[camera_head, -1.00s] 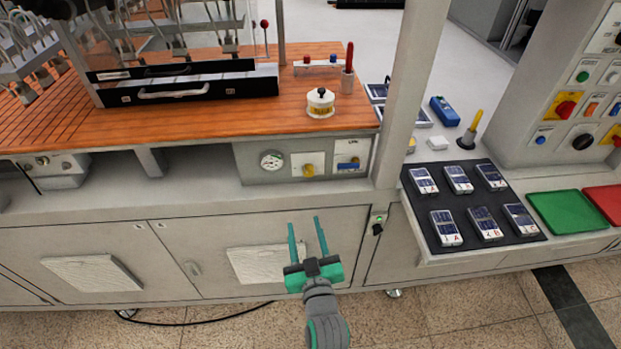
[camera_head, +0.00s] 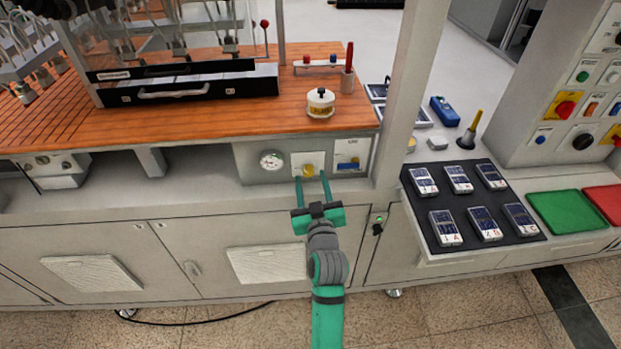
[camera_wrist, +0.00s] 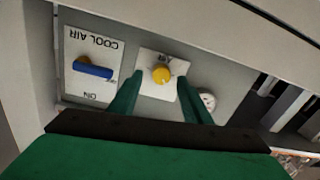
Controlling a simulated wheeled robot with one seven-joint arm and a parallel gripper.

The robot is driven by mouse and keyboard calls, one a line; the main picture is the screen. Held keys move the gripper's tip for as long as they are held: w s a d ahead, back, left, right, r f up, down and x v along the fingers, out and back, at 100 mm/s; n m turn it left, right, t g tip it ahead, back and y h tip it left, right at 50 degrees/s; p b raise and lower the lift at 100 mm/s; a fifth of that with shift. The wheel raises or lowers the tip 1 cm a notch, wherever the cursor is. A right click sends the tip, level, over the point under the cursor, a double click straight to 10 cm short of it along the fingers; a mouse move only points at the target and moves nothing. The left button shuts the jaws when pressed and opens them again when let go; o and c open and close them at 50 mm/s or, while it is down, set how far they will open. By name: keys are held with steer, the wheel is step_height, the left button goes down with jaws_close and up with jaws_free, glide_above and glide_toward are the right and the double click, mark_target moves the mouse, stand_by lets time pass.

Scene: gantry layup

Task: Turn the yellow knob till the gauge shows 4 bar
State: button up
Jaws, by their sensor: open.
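The yellow knob (camera_head: 309,170) sits on a white plate on the grey panel under the wooden bench top. It also shows in the wrist view (camera_wrist: 161,75), beyond and between my fingers. The round white gauge (camera_head: 271,160) is just left of the knob plate; in the wrist view the gauge (camera_wrist: 208,101) is partly hidden by a finger. Its reading is too small to tell. My gripper (camera_head: 311,178) is open and empty, its green fingertips close in front of the knob, one towards each side. I cannot tell whether they touch the plate.
A blue-handled valve marked COOL AIR (camera_wrist: 93,69) is beside the knob; it shows in the head view (camera_head: 348,165) to the right. The bench edge overhangs the panel. A white-lidded pot (camera_head: 320,103) stands above. Cabinet doors lie below.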

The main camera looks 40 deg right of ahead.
steer(key=shift+x, duration=0.9)
steer(key=shift+w+a, duration=0.1)
steer(key=c, duration=1)
steer(key=shift+m, duration=0.3)
steer(key=shift+c, duration=0.2)
steer(key=m, duration=0.3)
steer(key=shift+f+m, duration=0.1)
steer(key=shift+m, duration=0.2)
steer(key=m, duration=0.4)
steer(key=shift+f+m+h, duration=0.1)
steer(key=shift+m+h, duration=0.2)
steer(key=m, duration=0.4)
steer(key=shift+m, duration=0.4)
steer(key=shift+m+h, duration=0.3)
steer(key=shift+m, duration=2.1)
